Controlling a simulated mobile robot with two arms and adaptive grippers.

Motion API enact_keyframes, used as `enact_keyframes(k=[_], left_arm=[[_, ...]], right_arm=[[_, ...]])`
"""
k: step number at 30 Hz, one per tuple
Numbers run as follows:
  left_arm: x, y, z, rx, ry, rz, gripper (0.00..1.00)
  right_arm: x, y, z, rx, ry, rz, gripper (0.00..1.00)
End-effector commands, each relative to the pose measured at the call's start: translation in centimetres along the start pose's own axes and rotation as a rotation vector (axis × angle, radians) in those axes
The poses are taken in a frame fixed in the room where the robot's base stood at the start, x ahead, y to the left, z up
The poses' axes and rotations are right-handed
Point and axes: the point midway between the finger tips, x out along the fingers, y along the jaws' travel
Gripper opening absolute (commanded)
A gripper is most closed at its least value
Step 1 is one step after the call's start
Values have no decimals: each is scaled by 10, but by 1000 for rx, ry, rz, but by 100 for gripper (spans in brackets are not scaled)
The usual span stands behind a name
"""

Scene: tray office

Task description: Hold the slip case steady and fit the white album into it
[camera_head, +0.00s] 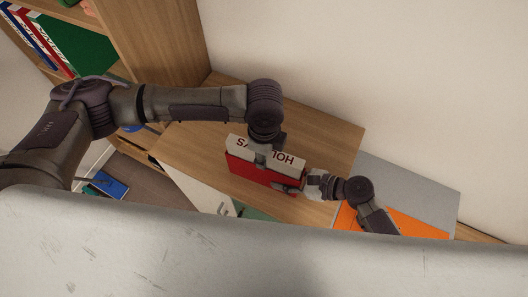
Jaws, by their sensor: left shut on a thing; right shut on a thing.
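The white album (290,157) shows as a white strip with upside-down dark lettering, partly covered by my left gripper. My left gripper (262,160) reaches down from above and is shut on the album near its middle. The red slip case (250,174) lies directly against the album on its near side, over the wooden top. My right gripper (287,188) comes from the right and is shut on the right end of the slip case. The case's opening is hidden, so I cannot tell how far the album is inside it.
The wooden top (325,150) is clear behind and right of the case. A grey surface (415,188) and an orange item (415,227) are at the right. A shelf with binders (75,42) stands at upper left. A blue item (110,185) lies lower left.

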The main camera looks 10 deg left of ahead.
Motion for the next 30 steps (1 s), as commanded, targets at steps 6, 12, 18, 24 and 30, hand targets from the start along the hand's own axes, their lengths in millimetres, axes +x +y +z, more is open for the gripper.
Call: enact_keyframes(k=[6,12,18,24,30], left_arm=[[6,1,1,-3,-1,3,0],[8,2,1,-4,-3,6,0],[9,2,2,-4,-4,8,57],[7,2,1,-3,-3,6,60],[3,1,1,-3,-3,4,60]], right_arm=[[1,1,1,-2,-3,4,21],[1,2,2,-3,-5,6,21],[1,2,2,-3,-7,8,21],[1,2,2,-2,-6,6,21],[1,1,2,-2,-4,3,21]])
